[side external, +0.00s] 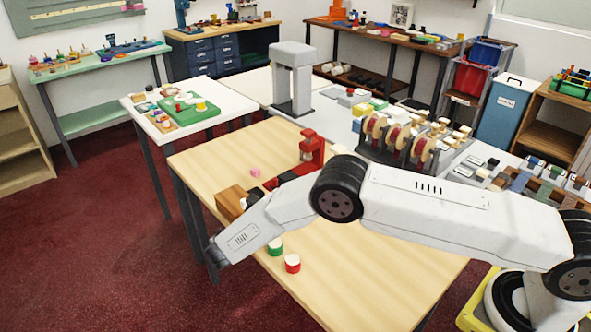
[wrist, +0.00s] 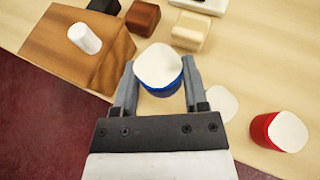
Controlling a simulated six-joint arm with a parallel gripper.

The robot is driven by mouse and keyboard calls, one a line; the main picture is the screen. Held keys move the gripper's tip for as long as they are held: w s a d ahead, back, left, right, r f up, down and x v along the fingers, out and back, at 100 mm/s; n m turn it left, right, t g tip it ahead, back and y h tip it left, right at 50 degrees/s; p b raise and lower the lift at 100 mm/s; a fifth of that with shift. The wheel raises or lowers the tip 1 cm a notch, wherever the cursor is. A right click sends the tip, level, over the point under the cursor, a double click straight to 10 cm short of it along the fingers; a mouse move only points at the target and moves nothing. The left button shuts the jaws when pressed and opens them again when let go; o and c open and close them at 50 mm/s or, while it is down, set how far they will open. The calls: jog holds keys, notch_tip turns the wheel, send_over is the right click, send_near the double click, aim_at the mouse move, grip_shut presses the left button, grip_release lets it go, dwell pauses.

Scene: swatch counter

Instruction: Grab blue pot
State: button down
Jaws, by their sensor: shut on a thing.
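The blue pot (wrist: 166,87) with a white rounded-square lid is between the two fingers of my gripper (wrist: 158,72) in the wrist view. My gripper is shut on it, one finger on each side. I cannot tell whether the pot touches the table. In the side view my arm's end is low at the table's left edge, and the gripper's fingers and the blue pot are hidden there.
A red pot (wrist: 262,132) and a white lid-like disc (wrist: 221,104) are right of my gripper. A wooden block (wrist: 62,57) with a white peg (wrist: 85,38) stands left.

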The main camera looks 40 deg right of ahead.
jog(key=s+r, duration=0.2)
jog(key=r, duration=0.1)
jog(key=s+r, duration=0.2)
jog(key=shift+s+d+r, duration=0.1)
jog(key=shift+d, duration=0.25)
jog(key=s+d+r, duration=0.1)
jog(key=s+r, duration=0.2)
jog(key=s, duration=0.5)
jog(key=shift+s+d+r, duration=0.2)
jog(key=shift+s+r, duration=0.15)
jog(key=shift+s, duration=0.05)
